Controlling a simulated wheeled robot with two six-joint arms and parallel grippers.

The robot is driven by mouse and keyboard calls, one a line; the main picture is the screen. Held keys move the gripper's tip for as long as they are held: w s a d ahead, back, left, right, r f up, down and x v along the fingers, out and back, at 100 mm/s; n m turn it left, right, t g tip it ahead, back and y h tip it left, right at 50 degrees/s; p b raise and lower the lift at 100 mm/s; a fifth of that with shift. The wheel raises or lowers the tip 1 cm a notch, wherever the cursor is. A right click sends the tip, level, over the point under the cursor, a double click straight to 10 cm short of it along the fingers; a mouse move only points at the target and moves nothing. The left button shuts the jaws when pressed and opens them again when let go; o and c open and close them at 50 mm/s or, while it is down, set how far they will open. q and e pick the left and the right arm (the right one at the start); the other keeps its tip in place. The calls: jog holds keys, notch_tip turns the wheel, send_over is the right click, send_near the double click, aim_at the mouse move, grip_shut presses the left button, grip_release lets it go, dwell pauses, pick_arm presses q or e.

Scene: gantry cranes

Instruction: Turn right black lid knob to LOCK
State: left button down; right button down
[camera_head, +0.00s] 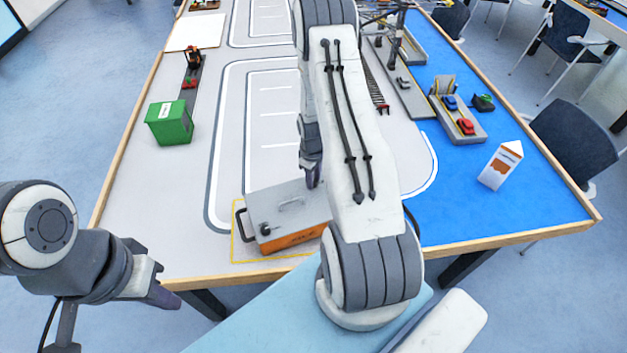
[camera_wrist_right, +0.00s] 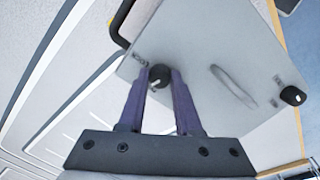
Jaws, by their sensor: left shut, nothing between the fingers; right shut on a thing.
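An orange box (camera_head: 292,238) with a grey lid (camera_head: 300,206) stands near the table's front edge. In the right wrist view the lid (camera_wrist_right: 215,60) bears two black knobs and a slim handle. My right gripper (camera_wrist_right: 160,88) is shut on one black knob (camera_wrist_right: 160,75), whose top shows a white mark. The other black knob (camera_wrist_right: 292,95) is free; it also shows at the lid's left in the head view (camera_head: 265,229). Lettering by the knobs is too small to read. My right gripper shows partly behind my arm in the head view (camera_head: 313,182). My left gripper (camera_head: 165,293) is shut and empty, left of the box.
A green bin (camera_head: 169,122) stands at the table's left. Toy vehicles and a grey dock (camera_head: 458,112) lie farther back. The table's wooden edge (camera_head: 520,233) runs along the front.

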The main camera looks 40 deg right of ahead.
jog(key=m+b, duration=0.1)
jog(key=m, duration=0.2)
jog(key=shift+f+m+b, duration=0.1)
jog(key=shift+m+b, duration=0.25)
jog(key=shift+m, duration=0.05)
jog(key=m+b, duration=0.1)
jog(key=m, duration=0.2)
jog(key=shift+m, duration=0.3)
jog(key=m, duration=0.2)
jog(key=shift+m+b, duration=0.3)
jog(key=shift+b, duration=0.1)
jog(key=shift+m+y, duration=0.3)
jog(key=shift+m, duration=1.7)
jog(key=c, duration=0.6)
grip_release()
